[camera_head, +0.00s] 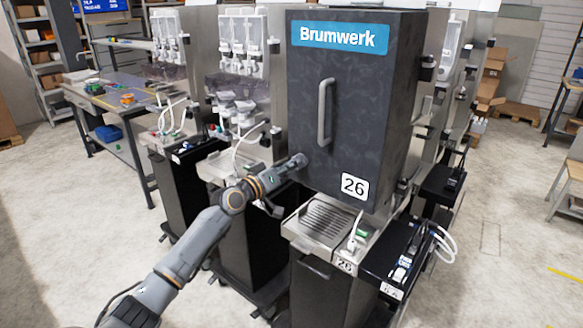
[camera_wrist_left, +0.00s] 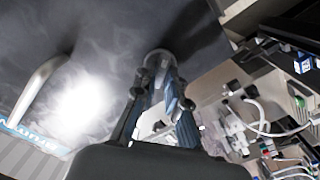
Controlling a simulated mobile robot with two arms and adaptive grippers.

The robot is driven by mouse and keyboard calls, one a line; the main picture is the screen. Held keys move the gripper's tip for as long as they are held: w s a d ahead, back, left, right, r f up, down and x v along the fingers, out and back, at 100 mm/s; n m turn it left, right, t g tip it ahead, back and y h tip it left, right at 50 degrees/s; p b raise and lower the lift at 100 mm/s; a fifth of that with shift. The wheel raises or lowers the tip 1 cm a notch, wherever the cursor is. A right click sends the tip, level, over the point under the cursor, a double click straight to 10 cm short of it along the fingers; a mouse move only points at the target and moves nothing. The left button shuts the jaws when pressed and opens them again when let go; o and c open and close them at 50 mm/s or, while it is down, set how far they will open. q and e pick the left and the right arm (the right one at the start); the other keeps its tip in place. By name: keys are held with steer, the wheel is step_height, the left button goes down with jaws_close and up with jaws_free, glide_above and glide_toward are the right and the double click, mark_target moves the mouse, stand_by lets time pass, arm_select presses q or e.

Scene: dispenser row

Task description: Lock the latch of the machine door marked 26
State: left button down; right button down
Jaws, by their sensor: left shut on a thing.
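The dark machine door (camera_head: 345,110) has a blue Brumwerk sign, a vertical grey handle (camera_head: 325,112) and a white plate marked 26 (camera_head: 354,187). It looks closed against its machine. My left gripper (camera_head: 297,161) is at the door's lower left edge, below and left of the handle. In the left wrist view, my left gripper (camera_wrist_left: 160,78) is shut on a small grey rounded part at the door's edge, which looks like the latch (camera_wrist_left: 160,56). Its fingers hide most of that part, so I cannot tell the latch's position. My right gripper is not in view.
Below the door is a metal drip tray (camera_head: 325,218) with a white cable. Other dispensers (camera_head: 240,100) stand close to the left. A black side shelf (camera_head: 400,262) with cables juts out at the right. A workbench (camera_head: 105,95) stands at the back left. The floor in front is clear.

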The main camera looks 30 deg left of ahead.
arm_select(q)
steer(key=n+p, duration=0.2)
steer(key=n, duration=0.9)
steer(key=shift+n, duration=0.3)
stand_by(0.3)
steer(key=c, duration=1.4)
jaws_free()
steer(key=shift+a+f, duration=0.1)
steer(key=s, duration=0.4)
steer(key=s+a, duration=0.1)
steer(key=s, duration=0.7)
steer(key=shift+a, duration=0.3)
